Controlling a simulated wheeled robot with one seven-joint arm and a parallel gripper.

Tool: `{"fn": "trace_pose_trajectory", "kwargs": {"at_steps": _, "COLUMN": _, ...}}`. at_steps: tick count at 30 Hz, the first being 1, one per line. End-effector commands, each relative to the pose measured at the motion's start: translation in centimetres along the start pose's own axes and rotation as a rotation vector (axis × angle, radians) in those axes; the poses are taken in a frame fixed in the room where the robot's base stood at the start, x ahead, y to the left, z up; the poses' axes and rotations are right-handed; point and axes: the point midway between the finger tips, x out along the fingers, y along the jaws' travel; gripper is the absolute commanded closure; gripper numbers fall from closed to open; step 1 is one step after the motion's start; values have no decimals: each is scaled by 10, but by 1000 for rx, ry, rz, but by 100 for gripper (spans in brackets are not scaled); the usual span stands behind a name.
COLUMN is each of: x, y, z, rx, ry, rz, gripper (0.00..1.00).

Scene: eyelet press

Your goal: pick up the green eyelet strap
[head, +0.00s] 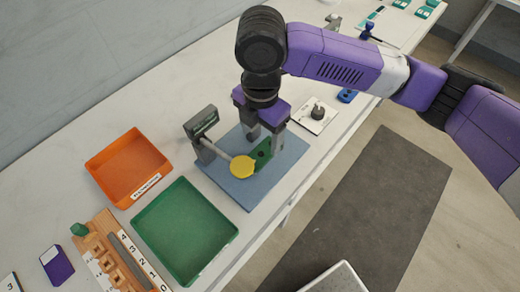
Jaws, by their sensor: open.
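The green eyelet strap (263,156) lies on the blue mat (242,195), just right of a yellow disc (242,167). Its upper part is partly hidden by my gripper. My gripper (266,144) points down over the strap's upper end, with one finger on each side of it. The jaws are open. I cannot tell whether either finger touches the strap or the mat.
A grey post with a display head (201,122) and a rod stands left of my gripper. An orange tray (98,160) and a green tray (230,236) lie to the left. A numbered wooden rack (118,262) is at lower left. A white plate with a dark knob (318,113) is to the right.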

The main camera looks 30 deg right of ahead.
Motion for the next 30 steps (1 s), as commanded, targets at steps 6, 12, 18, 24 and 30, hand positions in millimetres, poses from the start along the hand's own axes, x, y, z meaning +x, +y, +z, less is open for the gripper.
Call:
{"fn": "trace_pose_trajectory", "kwargs": {"at_steps": 6, "x": 22, "y": -2, "z": 1, "rx": 0, "ry": 1, "rz": -1, "gripper": 29}}
{"fn": "trace_pose_trajectory", "kwargs": {"at_steps": 12, "x": 50, "y": -4, "z": 3, "rx": 0, "ry": 1, "rz": -1, "gripper": 29}}
{"fn": "trace_pose_trajectory", "kwargs": {"at_steps": 18, "x": 62, "y": -4, "z": 2, "rx": -1, "ry": 1, "rz": 1, "gripper": 29}}
{"fn": "trace_pose_trajectory", "kwargs": {"at_steps": 24, "x": 62, "y": -4, "z": 2, "rx": -1, "ry": 1, "rz": 1, "gripper": 35}}
{"fn": "trace_pose_trajectory", "kwargs": {"at_steps": 30, "x": 62, "y": -4, "z": 2, "rx": -1, "ry": 0, "rz": 1, "gripper": 74}}
